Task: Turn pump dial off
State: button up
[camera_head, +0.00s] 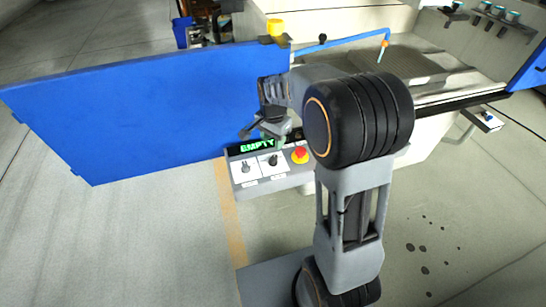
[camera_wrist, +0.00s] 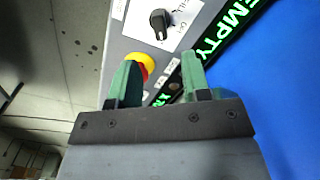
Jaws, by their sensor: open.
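A control panel (camera_head: 283,186) carries two black dials on white plates, a left dial (camera_head: 245,167) and a right dial (camera_head: 273,160). I cannot read which is the pump dial. In the wrist view one black dial (camera_wrist: 160,22) sits on its white plate at the top, beyond my fingertips; the other dial does not show. My gripper (camera_head: 277,138) hangs just above the panel near the right dial. In the wrist view its two green fingers (camera_wrist: 160,78) are apart, with nothing held between them.
A red and yellow emergency button (camera_head: 300,155) sits right of the dials; in the wrist view the left finger partly hides it (camera_wrist: 146,64). A green "EMPTY" display (camera_head: 257,145) runs above the dials. A large blue panel (camera_head: 140,105) stands behind. Floor in front is open.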

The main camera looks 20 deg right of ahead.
aim_at(273, 157)
notch_tip(273, 157, down, 8)
jog(key=shift+f, duration=0.25)
jog(key=shift+c, duration=0.2)
grip_shut()
dwell(0.4)
